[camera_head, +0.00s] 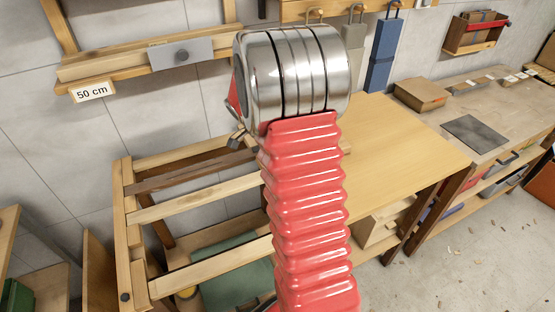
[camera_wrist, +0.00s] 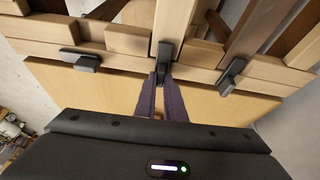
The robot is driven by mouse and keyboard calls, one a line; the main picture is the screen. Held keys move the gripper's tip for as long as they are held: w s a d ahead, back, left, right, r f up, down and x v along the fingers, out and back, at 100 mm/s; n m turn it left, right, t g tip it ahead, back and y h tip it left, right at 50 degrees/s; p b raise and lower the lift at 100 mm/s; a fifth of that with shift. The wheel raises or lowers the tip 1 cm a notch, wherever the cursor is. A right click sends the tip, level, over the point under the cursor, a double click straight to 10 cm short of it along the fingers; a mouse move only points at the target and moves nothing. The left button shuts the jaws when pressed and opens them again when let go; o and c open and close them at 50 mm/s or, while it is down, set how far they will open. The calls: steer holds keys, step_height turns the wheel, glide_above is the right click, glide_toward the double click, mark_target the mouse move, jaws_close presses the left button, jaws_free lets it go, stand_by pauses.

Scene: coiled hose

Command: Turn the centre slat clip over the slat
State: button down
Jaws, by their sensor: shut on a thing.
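In the wrist view the centre slat clip (camera_wrist: 164,62) is a small dark piece at the end of a light wooden slat (camera_wrist: 173,26). It points up the picture, in line with the slat. The two dark fingers of my gripper (camera_wrist: 162,84) are shut on its near end. A left clip (camera_wrist: 82,59) lies crosswise. A right clip (camera_wrist: 231,76) slants up toward a dark brown slat (camera_wrist: 258,32). In the head view the slatted wooden frame (camera_head: 122,200) shows, but my arm hides my gripper and the centre clip.
A light wooden tabletop (camera_head: 395,140) adjoins the slats on the right. A workbench (camera_head: 500,112) with a dark mat stands beyond it. A wall rail above carries a "50 cm" label (camera_head: 92,91). A green thing (camera_head: 235,283) lies below the slats.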

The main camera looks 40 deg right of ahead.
steer(key=shift+w+a, duration=0.1)
steer(key=shift+w, duration=0.1)
stand_by(0.4)
steer(key=c, duration=1.8)
jaws_free()
steer(key=shift+c, duration=0.2)
steer(key=shift+r, duration=0.1)
steer(key=v, duration=1.3)
steer(key=shift+r, duration=0.2)
steer(key=shift+w, duration=0.1)
